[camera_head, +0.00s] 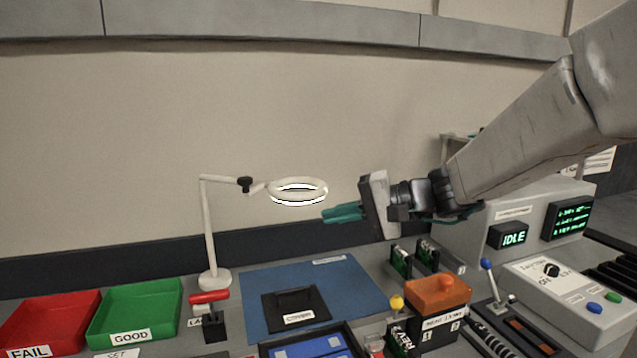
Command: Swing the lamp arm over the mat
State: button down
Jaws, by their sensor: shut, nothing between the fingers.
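The lamp (209,235) is white, with an upright post on a round base at the left edge of the blue mat (345,283). Its arm (222,179) runs right from the post top through a dark knob (244,184) to a lit ring head (297,190). In this view the ring appears above the mat's back part; its exact depth is hard to tell. My gripper (326,215) has teal fingers, shut and empty, pointing left. The fingertips appear just right of and slightly below the ring, seemingly apart from it.
A black cover (295,308) lies on the mat. Red (50,322) and green (135,312) trays stand at the left, beside a red-handled lever (209,297). An orange-topped box (437,293) and the tester with the IDLE display (513,237) stand at the right.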

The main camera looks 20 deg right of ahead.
aim_at(323, 187)
jog(key=w+d+r+m+t+h, duration=0.1)
jog(key=w+d+m+t+h, duration=0.1)
jog(key=w+d+m+t, duration=0.65)
jog(key=w+a+n+g, duration=0.1)
jog(key=w+a+n, duration=0.2)
jog(key=w+a, duration=0.2)
jog(key=shift+w+a, duration=0.15)
jog(key=shift+w, duration=0.8)
jog(key=shift+r+g, duration=0.1)
jog(key=shift+g, duration=0.15)
jog(key=s, duration=0.1)
jog(key=s+a, duration=0.2)
jog(key=shift+s, duration=0.35)
